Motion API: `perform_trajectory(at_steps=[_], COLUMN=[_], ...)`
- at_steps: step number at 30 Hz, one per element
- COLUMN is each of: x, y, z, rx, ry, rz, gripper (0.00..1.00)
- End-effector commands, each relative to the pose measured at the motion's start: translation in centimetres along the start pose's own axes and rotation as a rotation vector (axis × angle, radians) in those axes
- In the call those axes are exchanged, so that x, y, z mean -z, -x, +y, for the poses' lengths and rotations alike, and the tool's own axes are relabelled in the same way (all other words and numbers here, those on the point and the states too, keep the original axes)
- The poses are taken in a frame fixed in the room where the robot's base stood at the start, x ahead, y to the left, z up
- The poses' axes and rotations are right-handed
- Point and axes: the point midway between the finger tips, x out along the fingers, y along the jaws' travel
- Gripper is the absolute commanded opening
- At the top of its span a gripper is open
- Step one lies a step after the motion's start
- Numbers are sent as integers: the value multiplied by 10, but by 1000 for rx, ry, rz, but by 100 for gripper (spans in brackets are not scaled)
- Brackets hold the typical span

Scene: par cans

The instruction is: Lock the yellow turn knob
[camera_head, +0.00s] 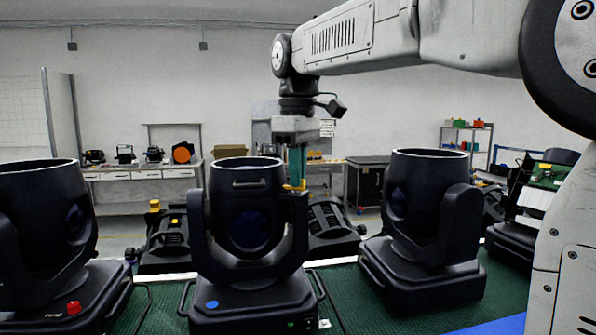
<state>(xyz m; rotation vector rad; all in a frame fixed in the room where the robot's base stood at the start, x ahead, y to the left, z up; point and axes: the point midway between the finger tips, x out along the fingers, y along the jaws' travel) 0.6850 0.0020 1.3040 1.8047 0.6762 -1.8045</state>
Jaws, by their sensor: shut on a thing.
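A black par can (245,210) with a yoke and a base stands in the middle of the green mat. A blue round sticker (212,304) is on its base. The small yellow turn knob (291,188) is at the top of the yoke's right arm. My gripper (297,178) reaches straight down from my arm to this knob, with its teal fingers shut on it. The fingers cover part of the knob, so its turn angle cannot be read.
More lamps (168,240) stand behind. A workbench (150,175) lines the back wall. Green mat (345,285) is bare between the middle and right cans.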

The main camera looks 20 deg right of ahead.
Motion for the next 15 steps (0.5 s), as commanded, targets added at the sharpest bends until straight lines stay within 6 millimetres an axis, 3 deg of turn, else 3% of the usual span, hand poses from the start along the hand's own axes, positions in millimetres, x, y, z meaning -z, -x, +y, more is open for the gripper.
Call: perform_trajectory(at_steps=[15], x=[0], y=[0], z=[0], rx=[0], ry=[63], rz=[-1], gripper=[0])
